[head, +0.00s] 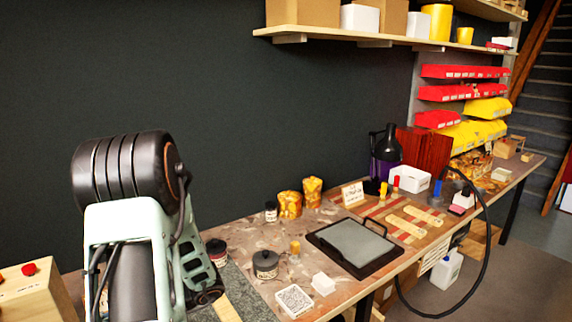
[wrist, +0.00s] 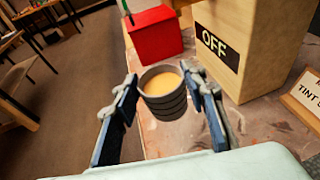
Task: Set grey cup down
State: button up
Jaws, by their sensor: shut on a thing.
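The grey cup (wrist: 166,105) is ribbed and shows a pale orange inside in the wrist view. My gripper (wrist: 161,88) has one blue-padded finger on each side of the cup and is shut on it. The cup's mouth faces the camera. Below and around it is the stained bench top (wrist: 180,136); whether the cup's base touches it I cannot tell. In the head view my arm fills the lower left, and neither the cup nor my gripper can be made out there.
A red box (wrist: 155,36) stands just beyond the cup. A wooden box with an OFF label (wrist: 217,46) is close on the right, with a small sign (wrist: 302,95) beside it. In the head view, a black-framed tray (head: 356,247) and jars stand on the bench.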

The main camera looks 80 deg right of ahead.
jog(key=w+a+r+n+g+y+p, duration=0.2)
jog(key=w+a+p, duration=0.4)
jog(key=a, duration=0.6)
jog(key=w+a+r+n+g+y+p, duration=0.1)
jog(key=w+a+p, duration=0.5)
jog(key=a, duration=0.6)
jog(key=shift+r+n+g+y+p, duration=0.35)
jog(key=shift+n+g+y+p, duration=0.15)
jog(key=shift+n+y+p, duration=0.3)
